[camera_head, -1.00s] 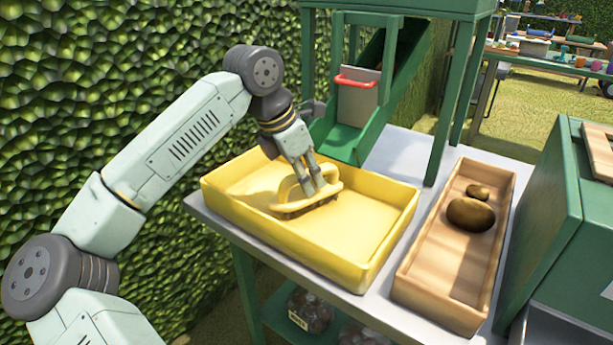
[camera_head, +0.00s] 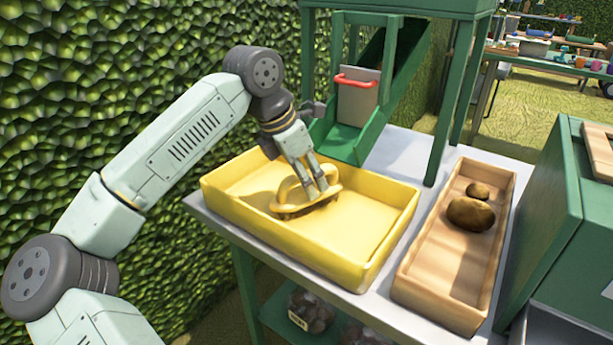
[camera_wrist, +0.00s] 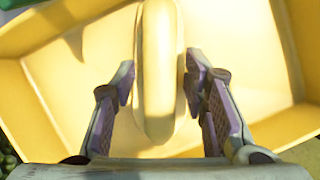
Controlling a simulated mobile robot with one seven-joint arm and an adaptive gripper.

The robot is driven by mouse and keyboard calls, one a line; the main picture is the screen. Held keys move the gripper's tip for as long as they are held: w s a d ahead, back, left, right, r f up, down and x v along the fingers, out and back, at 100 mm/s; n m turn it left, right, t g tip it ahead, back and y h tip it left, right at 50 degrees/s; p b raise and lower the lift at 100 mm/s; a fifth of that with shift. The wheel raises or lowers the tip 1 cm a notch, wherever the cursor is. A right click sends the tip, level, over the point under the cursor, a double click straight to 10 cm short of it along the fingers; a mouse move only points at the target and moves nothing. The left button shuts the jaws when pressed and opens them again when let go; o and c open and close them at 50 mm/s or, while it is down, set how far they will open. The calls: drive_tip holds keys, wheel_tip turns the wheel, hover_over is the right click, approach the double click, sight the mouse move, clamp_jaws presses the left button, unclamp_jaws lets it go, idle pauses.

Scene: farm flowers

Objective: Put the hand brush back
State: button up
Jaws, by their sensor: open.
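The yellow hand brush (camera_head: 294,205) lies inside the yellow tray (camera_head: 374,275), left of its middle, with its dark bristles down on the tray floor. My gripper (camera_head: 318,193) is low in the tray at the brush's handle. In the wrist view the brush handle (camera_wrist: 158,75) runs lengthwise between the two fingers of my gripper (camera_wrist: 159,90). The fingers are open, with a gap on the left of the handle; the right finger is closer to it. The bristles are hidden in the wrist view.
A wooden tray (camera_head: 425,284) with two brown potato-like lumps (camera_head: 471,214) stands to the right on the grey table (camera_head: 402,155). A green chute with a red-handled gate (camera_head: 357,98) rises behind the yellow tray. A green box (camera_head: 545,215) stands far right.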

drive_tip(key=v, duration=1.2)
drive_tip(key=shift+d+r, duration=0.1)
drive_tip(key=shift+r, duration=0.05)
